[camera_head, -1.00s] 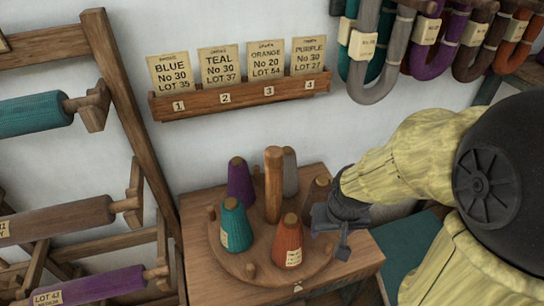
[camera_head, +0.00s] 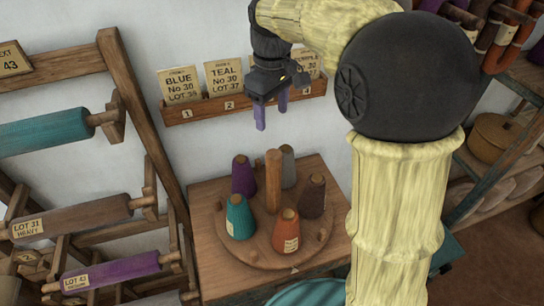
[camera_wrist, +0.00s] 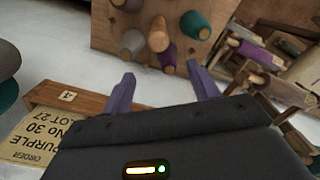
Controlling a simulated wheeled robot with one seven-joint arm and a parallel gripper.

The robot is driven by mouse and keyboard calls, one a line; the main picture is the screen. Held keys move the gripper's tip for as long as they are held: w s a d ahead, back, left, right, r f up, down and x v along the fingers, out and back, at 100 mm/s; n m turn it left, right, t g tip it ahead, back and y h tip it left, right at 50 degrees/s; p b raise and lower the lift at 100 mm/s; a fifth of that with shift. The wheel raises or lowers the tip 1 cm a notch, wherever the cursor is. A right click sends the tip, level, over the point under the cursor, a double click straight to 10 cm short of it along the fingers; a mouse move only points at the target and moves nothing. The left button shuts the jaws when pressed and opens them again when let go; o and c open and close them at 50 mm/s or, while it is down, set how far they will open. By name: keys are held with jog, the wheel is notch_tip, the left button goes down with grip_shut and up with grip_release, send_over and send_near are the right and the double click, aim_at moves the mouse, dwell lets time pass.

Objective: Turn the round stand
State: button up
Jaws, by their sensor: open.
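The round stand (camera_head: 262,252) is a wooden disc on a small wooden table, with a post (camera_head: 273,180) at its centre and short pegs near its rim. It bears a purple cone (camera_head: 243,176), a grey cone (camera_head: 288,168), a brown cone (camera_head: 312,197), an orange cone (camera_head: 286,232) and a teal cone (camera_head: 239,217). My gripper (camera_head: 272,114) is open and empty, above and behind the stand, in front of the card rack. In the wrist view its two purple fingers (camera_wrist: 162,95) are spread, and the stand's cones show beyond them.
A wooden rack (camera_head: 245,107) with order cards hangs on the wall close to my gripper. A frame with yarn rollers (camera_head: 75,219) stands at the left. Hanks of yarn (camera_head: 497,35) hang at the upper right, above a shelf with a basket (camera_head: 493,137).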

aim_at(273, 162)
jog(key=shift+w+d+f, duration=0.1)
jog(key=shift+w, duration=0.05)
notch_tip(273, 162, down, 17)
jog(key=p, duration=0.3)
jog(key=shift+f, duration=0.2)
dwell(0.4)
jog(key=shift+c, duration=0.4)
grip_shut()
